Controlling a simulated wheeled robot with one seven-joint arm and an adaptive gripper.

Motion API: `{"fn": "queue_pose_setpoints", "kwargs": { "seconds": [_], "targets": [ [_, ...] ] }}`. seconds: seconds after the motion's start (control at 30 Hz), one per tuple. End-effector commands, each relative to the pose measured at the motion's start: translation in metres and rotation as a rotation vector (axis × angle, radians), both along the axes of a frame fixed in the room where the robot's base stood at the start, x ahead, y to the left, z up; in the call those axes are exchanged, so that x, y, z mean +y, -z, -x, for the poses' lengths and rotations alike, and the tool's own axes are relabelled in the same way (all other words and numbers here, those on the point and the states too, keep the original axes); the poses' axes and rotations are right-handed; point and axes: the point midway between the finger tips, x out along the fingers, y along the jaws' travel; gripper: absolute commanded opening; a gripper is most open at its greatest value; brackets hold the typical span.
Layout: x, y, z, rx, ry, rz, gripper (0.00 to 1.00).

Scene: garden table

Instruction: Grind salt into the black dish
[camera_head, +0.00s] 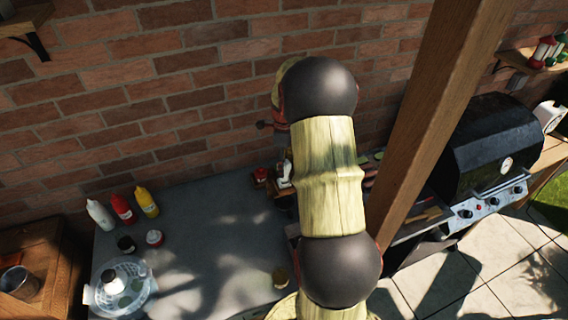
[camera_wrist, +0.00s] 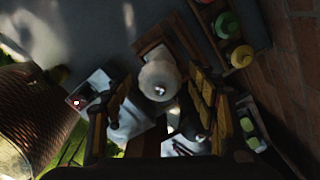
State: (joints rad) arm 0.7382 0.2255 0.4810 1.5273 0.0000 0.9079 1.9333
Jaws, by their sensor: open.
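My gripper (camera_wrist: 160,92) is open in the wrist view, one dark finger on each side. A pale, round-topped thing with a small shiny knob (camera_wrist: 159,78) shows between and just beyond the fingertips; it may be a grinder, but the picture is too dark to be sure. No finger clearly touches it. In the head view my arm covers the middle and my gripper cannot be made out. A whitish upright item (camera_head: 285,172) shows beside the arm. A small dark round item (camera_head: 126,243) stands on the left of the grey counter; I cannot tell whether it is the black dish.
A white basket (camera_head: 133,284) is at the front left. A wooden post (camera_head: 435,110) and a black grill (camera_head: 505,140) are right. The counter's middle (camera_head: 215,235) is clear.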

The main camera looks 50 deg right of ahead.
Motion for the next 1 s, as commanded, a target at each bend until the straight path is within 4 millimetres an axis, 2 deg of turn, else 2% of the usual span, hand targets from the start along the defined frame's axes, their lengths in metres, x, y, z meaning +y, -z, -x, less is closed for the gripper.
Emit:
{"fn": "queue_pose_setpoints", "kwargs": {
  "seconds": [0.17, 0.27, 0.7, 0.83, 1.0],
  "targets": [
    [0.000, -0.005, 0.000, 0.000, 0.000, 0.001, 0.58],
    [-0.001, -0.018, -0.001, -0.002, 0.000, 0.002, 0.58],
    [-0.001, -0.101, -0.001, -0.002, 0.000, 0.002, 0.58],
    [0.000, -0.113, -0.001, 0.000, 0.000, 0.001, 0.58],
    [0.000, -0.119, 0.000, 0.001, 0.000, 0.000, 0.58]
  ]
}}
